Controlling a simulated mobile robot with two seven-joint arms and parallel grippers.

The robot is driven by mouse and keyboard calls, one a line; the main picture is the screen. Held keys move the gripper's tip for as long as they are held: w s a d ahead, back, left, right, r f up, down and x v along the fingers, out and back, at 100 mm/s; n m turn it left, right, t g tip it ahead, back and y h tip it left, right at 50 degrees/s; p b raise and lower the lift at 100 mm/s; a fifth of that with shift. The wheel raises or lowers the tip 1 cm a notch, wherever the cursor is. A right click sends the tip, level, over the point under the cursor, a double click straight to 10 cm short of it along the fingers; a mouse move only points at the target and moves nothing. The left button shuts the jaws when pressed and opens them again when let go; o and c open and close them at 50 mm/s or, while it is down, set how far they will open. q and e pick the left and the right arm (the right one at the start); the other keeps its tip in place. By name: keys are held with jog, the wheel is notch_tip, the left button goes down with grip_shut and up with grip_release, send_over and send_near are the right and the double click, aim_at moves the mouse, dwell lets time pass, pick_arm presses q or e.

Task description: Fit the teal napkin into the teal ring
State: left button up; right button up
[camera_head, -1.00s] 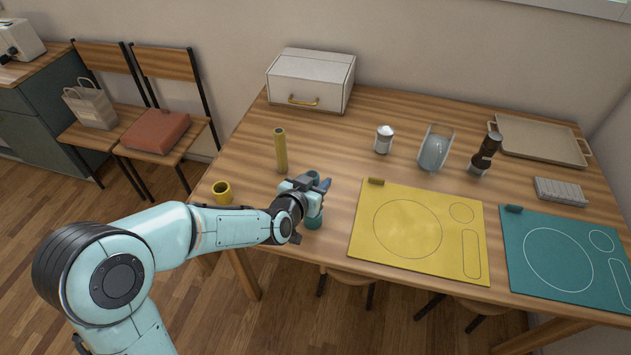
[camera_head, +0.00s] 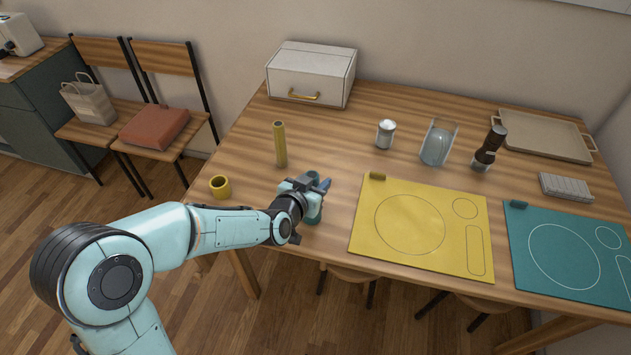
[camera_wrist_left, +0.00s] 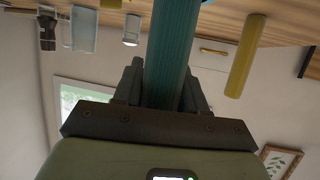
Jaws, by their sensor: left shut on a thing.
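My left gripper (camera_head: 314,187) is shut on the teal napkin (camera_head: 313,176), a rolled upright cylinder. The napkin also shows between the fingers in the left wrist view (camera_wrist_left: 174,50). Directly below the gripper, at the table's front left edge, the wider teal ring (camera_head: 313,217) stands, partly hidden by the gripper. The napkin's lower end is at the ring, but I cannot tell how far inside it is. My right gripper is not in view.
A yellow napkin roll (camera_head: 280,145) stands behind the gripper and a yellow ring (camera_head: 220,187) stands to its left. A yellow mat (camera_head: 382,245) lies to the right, with a teal mat (camera_head: 535,265) beyond. A white box (camera_head: 312,75) is at the back.

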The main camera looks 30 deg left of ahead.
pick_arm(q)
jog(key=shift+f+b, duration=0.45)
jog(key=shift+f, duration=0.15)
jog(key=o, duration=1)
jog(key=shift+r, duration=0.1)
jog(key=shift+p+v, duration=0.6)
jog(key=shift+v, duration=6.1)
